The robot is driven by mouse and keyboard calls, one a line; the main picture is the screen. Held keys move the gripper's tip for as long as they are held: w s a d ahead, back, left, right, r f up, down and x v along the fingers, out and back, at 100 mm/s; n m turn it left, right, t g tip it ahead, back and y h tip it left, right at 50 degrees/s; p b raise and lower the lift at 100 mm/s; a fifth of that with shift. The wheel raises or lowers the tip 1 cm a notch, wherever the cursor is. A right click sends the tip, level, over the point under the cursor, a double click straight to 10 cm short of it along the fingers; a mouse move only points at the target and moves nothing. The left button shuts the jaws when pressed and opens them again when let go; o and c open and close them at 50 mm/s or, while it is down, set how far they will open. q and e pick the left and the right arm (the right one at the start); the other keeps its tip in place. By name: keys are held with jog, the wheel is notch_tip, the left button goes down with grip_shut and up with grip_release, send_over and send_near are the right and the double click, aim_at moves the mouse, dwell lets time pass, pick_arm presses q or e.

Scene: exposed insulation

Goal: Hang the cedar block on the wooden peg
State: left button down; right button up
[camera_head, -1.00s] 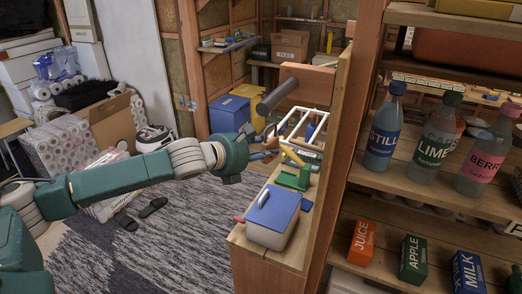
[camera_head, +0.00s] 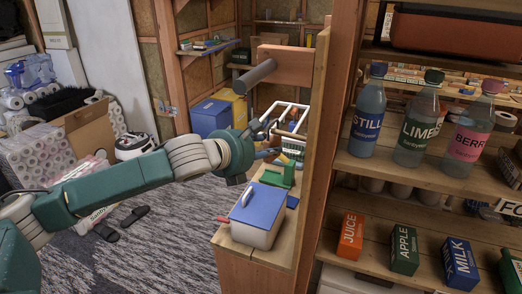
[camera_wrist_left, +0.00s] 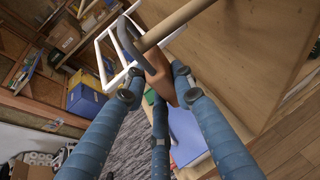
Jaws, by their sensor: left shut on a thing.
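The peg (camera_head: 255,75) is a round rod that sticks out to the left from a wooden backing block (camera_head: 287,64); it looks dark grey in the head view. In the wrist view the peg (camera_wrist_left: 182,22) looks brown and crosses the top. My left gripper (camera_head: 264,147) is below the peg's free end. Its blue fingers (camera_wrist_left: 157,84) are shut on the reddish-brown cedar block (camera_wrist_left: 159,78). A grey hook (camera_wrist_left: 124,38) rises from the block, and its curve overlaps the peg's end in the wrist view. I cannot tell whether it goes around the peg.
A blue-lidded box (camera_head: 258,217), a green item (camera_head: 277,178) and a white rack (camera_head: 285,122) stand on the wooden ledge (camera_head: 223,240) below. The upright post and a shelf with bottles (camera_head: 411,130) and cartons (camera_head: 404,250) bound the right side.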

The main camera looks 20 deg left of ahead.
pick_arm(q)
jog(key=shift+d, duration=0.6)
jog(key=shift+d+f+p, duration=0.4)
jog(key=shift+d+p, duration=0.05)
jog(key=shift+d, duration=0.05)
jog(key=shift+f, duration=0.1)
jog(key=c, duration=1.4)
grip_release()
jog(key=shift+o, duration=0.2)
jog(key=shift+s, duration=0.1)
